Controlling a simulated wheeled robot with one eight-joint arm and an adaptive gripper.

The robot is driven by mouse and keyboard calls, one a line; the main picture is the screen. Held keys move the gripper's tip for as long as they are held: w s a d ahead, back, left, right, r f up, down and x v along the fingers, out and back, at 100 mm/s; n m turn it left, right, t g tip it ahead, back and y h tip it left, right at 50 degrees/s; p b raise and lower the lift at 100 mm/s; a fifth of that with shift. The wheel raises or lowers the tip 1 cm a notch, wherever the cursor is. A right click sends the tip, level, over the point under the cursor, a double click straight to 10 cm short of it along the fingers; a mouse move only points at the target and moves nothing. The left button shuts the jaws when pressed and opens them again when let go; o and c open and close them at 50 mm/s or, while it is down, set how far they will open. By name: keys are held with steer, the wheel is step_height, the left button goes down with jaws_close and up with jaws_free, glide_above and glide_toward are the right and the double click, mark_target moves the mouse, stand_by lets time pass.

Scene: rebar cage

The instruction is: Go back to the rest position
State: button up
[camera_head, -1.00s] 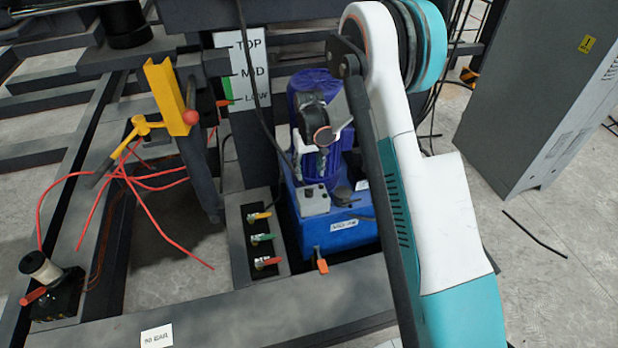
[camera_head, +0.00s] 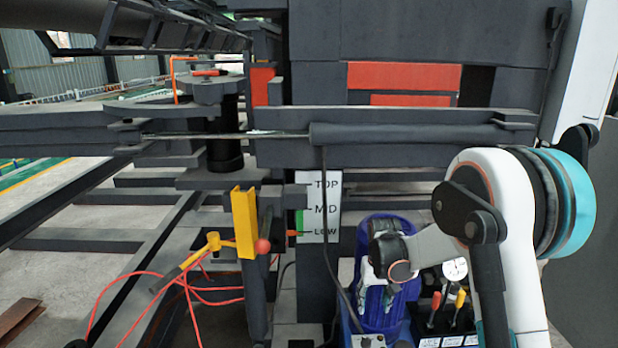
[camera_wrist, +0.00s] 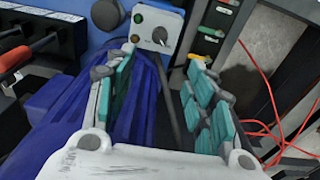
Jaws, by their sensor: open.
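My gripper (camera_wrist: 163,75) shows in the wrist view with its two teal-padded fingers spread apart. Nothing is held between them. Behind the fingers are the ribbed blue motor (camera_wrist: 145,105) and a small grey control box (camera_wrist: 156,27) with a black knob. In the head view my white and teal arm is folded at the right, its elbow in front of the area beside the blue motor (camera_head: 375,300). The wrist view does not show clearly whether the fingers touch the motor.
A yellow bracket (camera_head: 245,222) and yellow lever with red hoses stand left of the motor. A TOP/MID/LOW sign (camera_head: 320,207) hangs behind. Levers and a gauge (camera_head: 455,269) sit right of the motor. Dark steel beams cross the left; floor shows between them.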

steer(key=s+r+t, duration=0.3)
steer(key=s+r, duration=1.2)
steer(key=r, duration=0.4)
steer(key=s+r+t, duration=0.2)
steer(key=s+t, duration=0.1)
steer(key=s, duration=1.4)
steer(key=shift+s+r+t, duration=0.15)
steer(key=shift+s+t, duration=0.05)
steer(key=shift+t, duration=0.1)
